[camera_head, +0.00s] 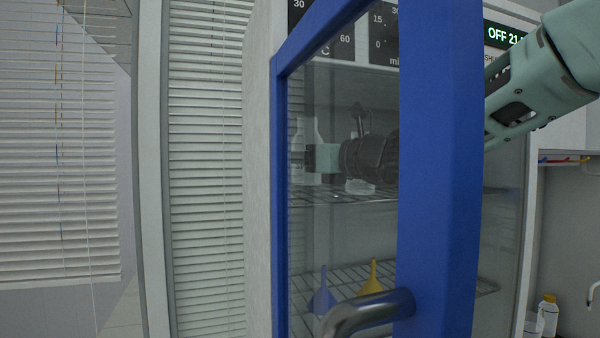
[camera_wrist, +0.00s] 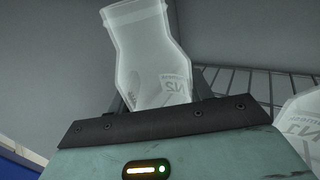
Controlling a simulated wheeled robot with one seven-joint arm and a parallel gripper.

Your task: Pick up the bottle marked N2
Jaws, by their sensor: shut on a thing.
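The bottle marked N2 (camera_wrist: 140,45) is clear and wide-necked, with a pale label reading N2 on its lower right side in the wrist view. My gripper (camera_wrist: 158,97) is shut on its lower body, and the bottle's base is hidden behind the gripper. In the head view my gripper (camera_head: 322,158) shows through the glass door, reaching left inside the cabinet above the upper wire shelf. A pale bottle shape (camera_head: 298,148) is at its fingers. I cannot clearly tell whether the bottle touches the shelf.
A second clear labelled bottle (camera_wrist: 306,118) stands close on the right in the wrist view. The blue-framed glass door (camera_head: 437,170) with a metal handle (camera_head: 368,312) stands in front of my arm. A yellow funnel (camera_head: 372,280) and a blue funnel (camera_head: 322,298) are on the lower shelf.

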